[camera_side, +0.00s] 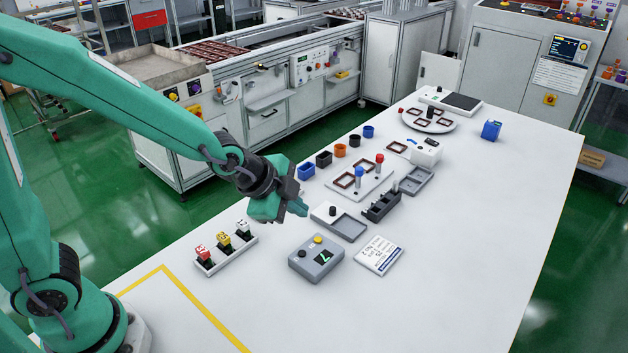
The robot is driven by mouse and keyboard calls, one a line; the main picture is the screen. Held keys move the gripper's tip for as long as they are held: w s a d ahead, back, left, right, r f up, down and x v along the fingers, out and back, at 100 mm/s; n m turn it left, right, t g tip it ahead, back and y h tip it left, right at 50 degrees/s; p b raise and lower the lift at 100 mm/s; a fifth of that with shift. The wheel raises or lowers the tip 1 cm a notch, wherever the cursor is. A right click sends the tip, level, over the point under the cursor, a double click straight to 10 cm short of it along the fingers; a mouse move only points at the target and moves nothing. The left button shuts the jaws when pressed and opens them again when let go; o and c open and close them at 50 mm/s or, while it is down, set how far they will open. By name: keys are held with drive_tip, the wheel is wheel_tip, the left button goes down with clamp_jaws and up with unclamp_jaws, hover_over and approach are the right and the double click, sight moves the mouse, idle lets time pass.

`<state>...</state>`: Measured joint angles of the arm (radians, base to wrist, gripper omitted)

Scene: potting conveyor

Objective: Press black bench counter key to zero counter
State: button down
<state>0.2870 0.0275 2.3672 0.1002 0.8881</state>
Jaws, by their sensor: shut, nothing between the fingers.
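The bench counter (316,265) is a grey box on the white table, near the middle of the picture. Its black key (302,254) is on the left of its top face, and a yellow key (318,240) is at its back. A dark display (324,257) shows a green figure too small to read surely. My gripper (303,209) is shut and empty. It appears above and slightly left of the counter in the picture, apart from it. Nothing hides the black key.
A rack with red, yellow and white tagged pieces (225,253) lies left of the counter. A grey tray with a black knob (340,222) is behind it, and a printed card (379,255) is to its right. The table (450,260) is clear at right and front.

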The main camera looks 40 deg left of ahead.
sight(299, 254)
drive_tip(key=shift+f, duration=0.15)
drive_tip(key=shift+f, duration=4.25)
drive_tip(key=shift+f, duration=0.8)
drive_tip(key=shift+r, duration=0.1)
idle(0.4)
drive_tip(key=shift+r, duration=0.7)
drive_tip(key=shift+r, duration=0.15)
drive_tip(key=shift+r, duration=2.35)
